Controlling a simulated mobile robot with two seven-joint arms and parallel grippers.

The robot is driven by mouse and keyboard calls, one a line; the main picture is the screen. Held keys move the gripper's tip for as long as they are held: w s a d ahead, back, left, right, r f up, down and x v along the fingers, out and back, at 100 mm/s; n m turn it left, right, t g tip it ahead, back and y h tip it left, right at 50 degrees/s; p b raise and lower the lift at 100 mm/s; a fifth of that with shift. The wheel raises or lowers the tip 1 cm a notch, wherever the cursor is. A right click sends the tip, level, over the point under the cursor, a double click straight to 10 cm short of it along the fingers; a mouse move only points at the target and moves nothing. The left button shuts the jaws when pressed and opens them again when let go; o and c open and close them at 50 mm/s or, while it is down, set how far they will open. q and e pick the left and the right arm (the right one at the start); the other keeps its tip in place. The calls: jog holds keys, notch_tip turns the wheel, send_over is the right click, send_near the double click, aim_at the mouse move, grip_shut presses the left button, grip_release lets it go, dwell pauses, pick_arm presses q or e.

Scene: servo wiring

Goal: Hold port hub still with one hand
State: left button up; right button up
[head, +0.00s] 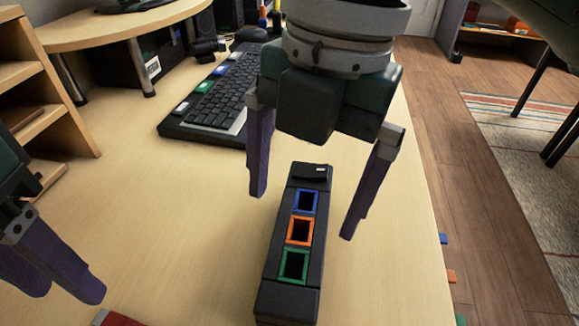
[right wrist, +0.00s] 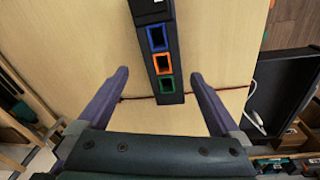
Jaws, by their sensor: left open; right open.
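The port hub (head: 293,267) is a long black block lying on the wooden table, with blue, orange and green framed square sockets in a row on top. It also shows in the right wrist view (right wrist: 168,98). My right gripper (head: 303,214) is open above the hub's far part, one finger to each side, with nothing between its fingers in its grip. In the right wrist view its fingertips (right wrist: 160,76) flank the hub with gaps. My left gripper (head: 68,294) is open and empty at the lower left, away from the hub.
A black keyboard (head: 215,103) with coloured keys lies behind, left of my right gripper. A red object (head: 120,319) shows at the bottom edge. Small blue (head: 443,239), orange (head: 451,276) and green (head: 460,319) pieces show at the table's right edge.

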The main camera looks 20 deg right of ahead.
aim_at(300, 239)
jog(key=n+h, duration=0.1)
jog(key=n, duration=0.1)
jog(key=shift+a+r+n, duration=0.1)
jog(key=shift+r+n, duration=0.05)
jog(key=shift+n, duration=0.55)
notch_tip(300, 239, down, 10)
jog(key=c, duration=1.5)
pick_arm(q)
jog(key=shift+o, duration=1)
pick_arm(e)
jog(key=shift+c, duration=0.3)
